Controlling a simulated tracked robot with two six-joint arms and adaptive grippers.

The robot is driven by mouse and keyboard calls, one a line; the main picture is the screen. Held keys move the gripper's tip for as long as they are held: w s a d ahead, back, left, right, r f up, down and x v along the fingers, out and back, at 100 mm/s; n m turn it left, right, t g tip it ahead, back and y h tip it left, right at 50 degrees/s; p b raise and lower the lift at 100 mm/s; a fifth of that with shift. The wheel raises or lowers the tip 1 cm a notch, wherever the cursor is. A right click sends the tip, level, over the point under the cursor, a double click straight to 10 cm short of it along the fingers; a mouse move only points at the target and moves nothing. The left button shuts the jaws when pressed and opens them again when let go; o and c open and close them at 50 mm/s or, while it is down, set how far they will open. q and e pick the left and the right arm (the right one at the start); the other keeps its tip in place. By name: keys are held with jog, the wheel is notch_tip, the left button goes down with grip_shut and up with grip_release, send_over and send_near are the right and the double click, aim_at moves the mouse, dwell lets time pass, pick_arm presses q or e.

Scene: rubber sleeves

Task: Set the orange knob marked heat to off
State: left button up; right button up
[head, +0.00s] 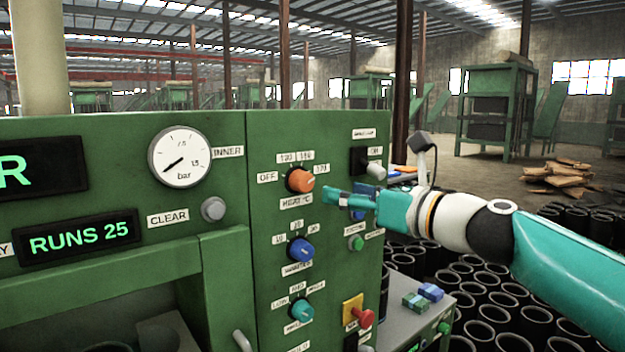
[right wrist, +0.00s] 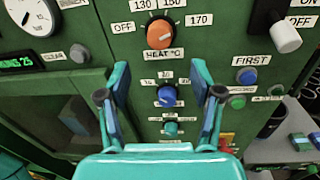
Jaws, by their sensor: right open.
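The orange heat knob (head: 300,180) is on the green panel, with labels OFF to its left, 170 to its right and two more above. A light mark on it seems to point right, toward 170. It also shows at the top of the right wrist view (right wrist: 160,34). My right gripper (head: 330,197) is in front of the panel, right of and slightly below the knob in the head view. In the right wrist view its open, empty fingers (right wrist: 160,84) frame the blue knob's area, below the orange knob. My left gripper is not in view.
A blue knob (head: 301,249) and a teal knob (head: 302,310) sit below the orange one. A switch lever (head: 376,170) is to the right, and a red knob (head: 363,317) is lower. Black sleeves (head: 490,310) stand on the floor at right.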

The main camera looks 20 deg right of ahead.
aim_at(308, 183)
jog(key=p+x, duration=0.1)
jog(key=x, duration=0.8)
jog(key=shift+p, duration=0.4)
jog(key=shift+s, duration=0.1)
jog(key=c, duration=1.1)
jog(key=shift+c, duration=0.2)
